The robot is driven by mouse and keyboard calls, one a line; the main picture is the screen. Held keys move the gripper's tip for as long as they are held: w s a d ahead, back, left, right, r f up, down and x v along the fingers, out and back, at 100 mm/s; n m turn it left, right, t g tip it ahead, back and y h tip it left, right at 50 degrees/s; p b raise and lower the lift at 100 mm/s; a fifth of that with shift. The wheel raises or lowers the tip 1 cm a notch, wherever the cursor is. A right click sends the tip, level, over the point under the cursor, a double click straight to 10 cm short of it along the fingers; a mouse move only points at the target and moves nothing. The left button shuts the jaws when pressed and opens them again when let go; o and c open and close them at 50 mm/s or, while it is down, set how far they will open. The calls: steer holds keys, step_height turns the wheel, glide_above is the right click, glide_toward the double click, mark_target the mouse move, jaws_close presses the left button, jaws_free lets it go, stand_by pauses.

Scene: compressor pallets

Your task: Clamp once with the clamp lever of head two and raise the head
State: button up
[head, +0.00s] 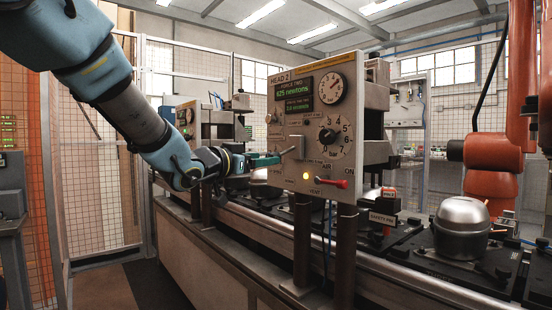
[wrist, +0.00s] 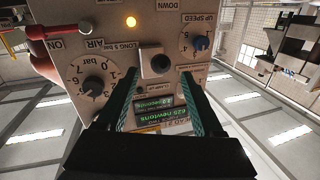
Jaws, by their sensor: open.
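The grey panel of head two (head: 336,82) stands at the middle of the head view, labelled HEAD 2. In the wrist view it appears upside down. A dark knob-ended lever on a grey plate (wrist: 155,67) sticks out from the panel and looks like the clamp lever; its nearby label is partly hidden. My gripper (head: 282,157) reaches the panel from the left. In the wrist view my gripper (wrist: 160,85) is open, its teal fingers on either side of the lever's line. I cannot tell whether they touch it.
A red-handled air lever (head: 331,182) is on the panel's lower part, beside a lit amber lamp (head: 306,176). A pressure dial (head: 335,135) sits above it. A silver compressor (head: 461,229) stands on the conveyor at right. An orange robot arm (head: 490,150) is behind.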

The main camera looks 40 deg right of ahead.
mark_target(283, 154)
steer(key=d, duration=0.3)
steer(key=w+d, duration=0.1)
steer(key=d, duration=0.2)
steer(key=shift+w+p, duration=0.15)
steer(key=shift+p, duration=0.25)
jaws_close()
stand_by(1.0)
